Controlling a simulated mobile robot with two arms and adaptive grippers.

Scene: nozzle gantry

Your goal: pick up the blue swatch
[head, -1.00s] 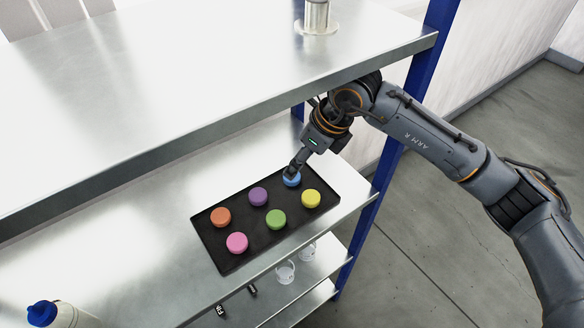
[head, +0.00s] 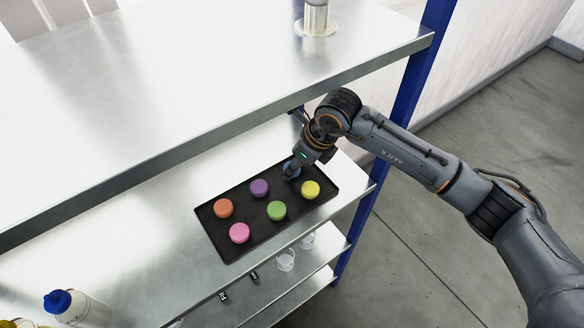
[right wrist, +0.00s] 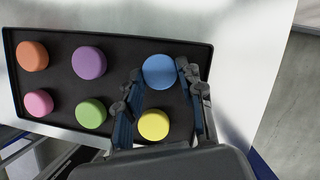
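The blue swatch (right wrist: 158,72) is a round puck at one corner of the black tray (right wrist: 60,124) in the right wrist view. In the head view it is mostly hidden behind my right gripper (head: 291,172). In the right wrist view my right gripper (right wrist: 160,75) has one fingertip on each side of the blue swatch, very close to its rim. The fingers look open; I see no clear grip on it. The tray (head: 226,249) lies on the middle shelf. My left gripper is not in view.
Orange (head: 223,208), purple (head: 259,188), green (head: 276,210), pink (head: 239,233) and yellow (head: 310,190) pucks share the tray. The upper shelf (head: 180,85) overhangs behind it. A blue post (head: 405,110) stands right. A blue-capped bottle (head: 75,308) stands front left.

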